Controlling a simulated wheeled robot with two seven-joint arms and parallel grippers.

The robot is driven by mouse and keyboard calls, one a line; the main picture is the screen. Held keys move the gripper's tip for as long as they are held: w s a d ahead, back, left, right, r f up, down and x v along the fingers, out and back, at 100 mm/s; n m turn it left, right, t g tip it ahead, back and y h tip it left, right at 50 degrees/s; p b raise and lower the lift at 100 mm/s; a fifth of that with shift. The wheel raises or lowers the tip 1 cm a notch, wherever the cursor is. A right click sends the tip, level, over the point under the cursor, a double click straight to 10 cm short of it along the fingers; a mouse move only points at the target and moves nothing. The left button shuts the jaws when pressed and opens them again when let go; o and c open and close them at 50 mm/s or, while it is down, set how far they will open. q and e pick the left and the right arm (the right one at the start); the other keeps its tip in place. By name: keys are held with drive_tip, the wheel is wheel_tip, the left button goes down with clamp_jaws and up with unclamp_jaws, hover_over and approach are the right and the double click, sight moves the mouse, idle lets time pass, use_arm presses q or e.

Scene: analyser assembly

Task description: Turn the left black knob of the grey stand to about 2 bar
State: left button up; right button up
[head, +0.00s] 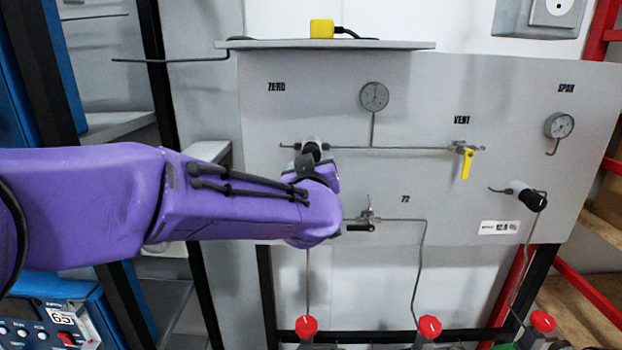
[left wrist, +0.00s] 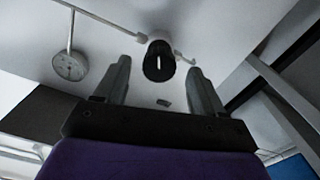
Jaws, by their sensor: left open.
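The grey stand (head: 430,100) is a panel with ZERO, VENT and SPAN labels. Its left black knob (head: 312,149) shows just above my left gripper (head: 318,165) in the head view. In the left wrist view the knob (left wrist: 159,62) has a white mark and lies between the two fingertips (left wrist: 158,72) of my open gripper. Whether the fingers touch it cannot be told. The left gauge (head: 374,97) is above and right of the knob and also shows in the left wrist view (left wrist: 70,65); its reading is too small to tell. My right gripper is not in view.
A yellow-handled valve (head: 467,162) and a black-handled valve (head: 360,227) sit on thin pipes near my arm. The right black knob (head: 532,199) and right gauge (head: 559,125) are at the far right. Red caps (head: 306,327) stand below the panel.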

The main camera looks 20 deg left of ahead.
use_arm(q)
drive_tip(key=p+v, duration=0.1)
drive_tip(key=v, duration=0.5)
drive_tip(key=shift+s+p, duration=0.25)
drive_tip(key=shift+p, duration=0.05)
drive_tip(key=shift+d+r, duration=0.1)
drive_tip(key=shift+d, duration=0.05)
